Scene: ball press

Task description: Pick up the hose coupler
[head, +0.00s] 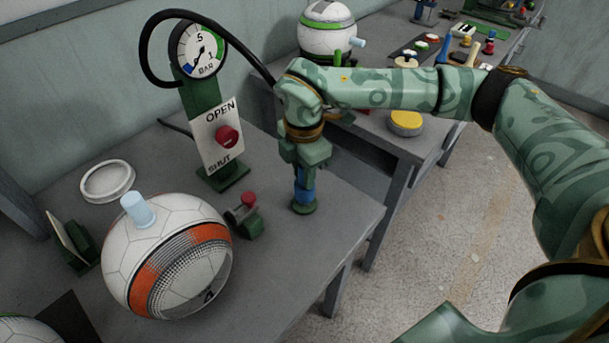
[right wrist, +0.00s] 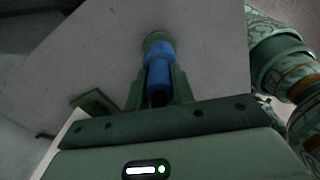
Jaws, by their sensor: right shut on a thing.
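The hose coupler (head: 304,190) is a blue upright cylinder near the right end of the grey bench, above a small round green foot (head: 303,207). My right gripper (head: 303,172) comes down over it from above and is shut on its upper part. In the right wrist view the blue coupler (right wrist: 158,82) sits between the two dark green fingers (right wrist: 157,98), with the green foot (right wrist: 157,40) beyond it. I cannot tell whether the coupler is seated in the foot or just clear of it. My left gripper is not in view.
A pressure gauge (head: 200,50) with a black hose (head: 250,55) stands over an OPEN/SHUT valve panel (head: 222,137). A white and orange ball (head: 190,275) with a pale blue plug (head: 138,210), a red-knobbed green block (head: 245,220) and a white ring (head: 108,182) are left of my gripper.

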